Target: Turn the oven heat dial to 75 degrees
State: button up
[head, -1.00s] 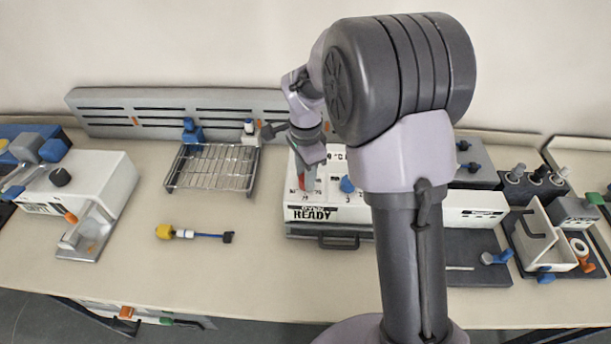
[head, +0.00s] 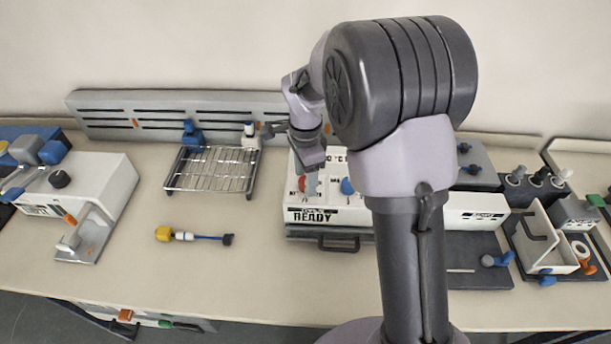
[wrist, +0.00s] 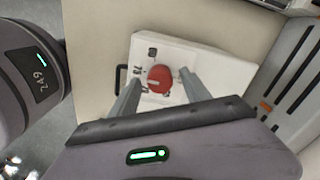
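The oven is a white box (head: 340,215) with a READY label on its front, below and left of my arm in the head view. A red dial (head: 301,184) and a blue dial (head: 347,186) sit on its top face. My gripper (head: 309,186) points down at the red dial. In the wrist view the red dial (wrist: 160,78), with a pale pointer mark, lies between my two separated fingers (wrist: 158,85). Gaps show on both sides of it.
A wire rack (head: 213,169) stands left of the oven. A yellow-and-blue tool (head: 190,236) lies on the open table in front of it. A white device (head: 95,185) is at far left. A slotted grey rail (head: 170,112) runs along the back.

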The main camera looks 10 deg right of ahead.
notch_tip(320, 180, up, 18)
jog(key=p, duration=0.5)
jog(key=shift+f+p, duration=0.25)
jog(key=shift+p, duration=0.05)
jog(key=s+a+f+n+t+b, duration=0.1)
jog(key=s+n+t+b, duration=0.1)
jog(key=s, duration=0.6)
jog(key=s+a+f+n+t+y+b, duration=0.1)
jog(key=s+f+n+t+b, duration=0.1)
jog(key=s+n+b, duration=0.2)
jog(key=s+a+f+n+t+y+b, duration=0.1)
jog(key=s+n+b, duration=0.2)
jog(key=s, duration=1)
jog(key=n, duration=0.3)
jog(key=shift+a+f+t, duration=0.2)
jog(key=shift+a+t, duration=0.05)
jog(key=shift+t, duration=0.15)
